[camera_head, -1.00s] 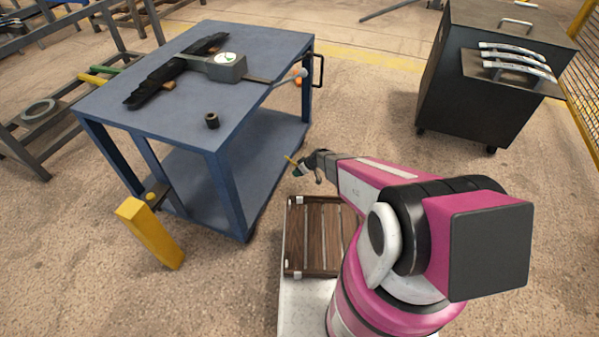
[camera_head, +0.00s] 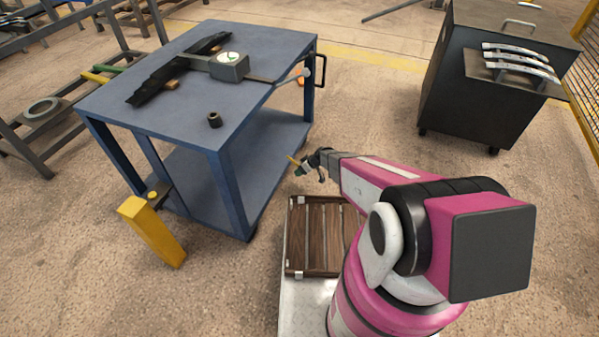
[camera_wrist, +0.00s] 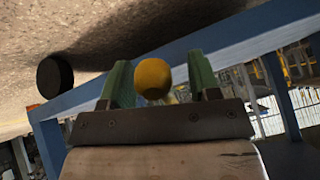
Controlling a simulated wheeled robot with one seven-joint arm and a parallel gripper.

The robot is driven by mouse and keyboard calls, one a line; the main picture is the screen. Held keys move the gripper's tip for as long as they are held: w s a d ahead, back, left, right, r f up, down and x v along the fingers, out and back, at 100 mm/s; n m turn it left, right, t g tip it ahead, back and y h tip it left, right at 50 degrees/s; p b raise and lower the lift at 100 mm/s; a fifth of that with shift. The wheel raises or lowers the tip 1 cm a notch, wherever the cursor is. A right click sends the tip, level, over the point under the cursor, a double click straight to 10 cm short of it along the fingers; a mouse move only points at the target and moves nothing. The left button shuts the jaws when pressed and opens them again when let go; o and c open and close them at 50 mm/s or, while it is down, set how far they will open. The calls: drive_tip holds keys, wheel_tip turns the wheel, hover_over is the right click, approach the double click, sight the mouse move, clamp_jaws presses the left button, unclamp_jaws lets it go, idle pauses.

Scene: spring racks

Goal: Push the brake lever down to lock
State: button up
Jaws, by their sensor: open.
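A blue cart (camera_head: 235,190) stands at left. A yellow post-like piece (camera_head: 152,232) and a small yellow knob (camera_head: 152,195) sit by its front left leg on a dark bracket. In the wrist view a round yellow knob (camera_wrist: 152,78) appears between the green fingers of my gripper (camera_wrist: 159,82); whether it lies between the tips or beyond them I cannot tell. My gripper is open and shows small in the head view (camera_head: 296,166), right of the cart's lower shelf, with a thin yellow piece at its tip. I cannot clearly tell which part is the brake lever.
On the cart top lie a dark jagged part (camera_head: 180,70), a gauge box (camera_head: 229,66) and a small black ring (camera_head: 214,120). A wooden crate (camera_head: 315,270) is beside my base. A dark cabinet (camera_head: 470,100) stands at right. A black wheel (camera_wrist: 55,75) shows in the wrist view.

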drive_tip(key=v, duration=0.9)
drive_tip(key=shift+r, duration=0.15)
drive_tip(key=shift+s, duration=0.1)
drive_tip(key=c, duration=0.5)
drive_tip(key=shift+w+d+r, duration=0.1)
drive_tip(key=shift+w+r, duration=0.25)
drive_tip(key=shift+r, duration=0.2)
drive_tip(key=c, duration=0.5)
drive_tip(key=w+d+r+n, duration=0.1)
drive_tip(key=r, duration=0.1)
drive_tip(key=w+d+r+n+g+h, duration=0.1)
drive_tip(key=r, duration=0.1)
drive_tip(key=w+d+r+n+g+h, duration=0.1)
drive_tip(key=r, duration=0.2)
drive_tip(key=shift+d, duration=0.25)
clamp_jaws()
drive_tip(key=s+x, duration=0.1)
drive_tip(key=x, duration=1.2)
drive_tip(key=shift+s+f, duration=0.25)
drive_tip(key=shift+s, duration=0.05)
